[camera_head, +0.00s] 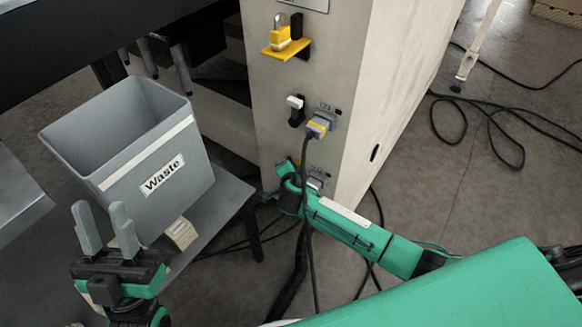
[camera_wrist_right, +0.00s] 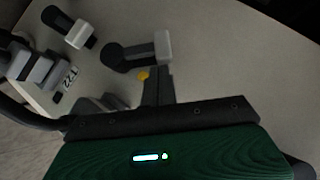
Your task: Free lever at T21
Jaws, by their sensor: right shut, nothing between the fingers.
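On the pale cabinet face, a black lever with a white end (camera_head: 295,108) sits left of a grey plug with a yellow band (camera_head: 318,125). A lower grey plug (camera_head: 316,180) is partly hidden by my right arm. My right gripper (camera_wrist_right: 155,88) is shut and empty, close to a dark lever with a grey end block (camera_wrist_right: 140,50); contact cannot be told. A second lever with a white block (camera_wrist_right: 75,30) and a plug (camera_wrist_right: 35,65) show left of it. My left gripper (camera_head: 105,228) is open and empty, in front of the waste bin.
The grey bin marked Waste (camera_head: 90,152) stands on a low metal table (camera_head: 228,192). A yellow padlock (camera_head: 280,38) rests on a yellow bracket (camera_head: 284,51). A cable (camera_head: 307,230) hangs from the upper plug past my right arm. More cables lie on the floor.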

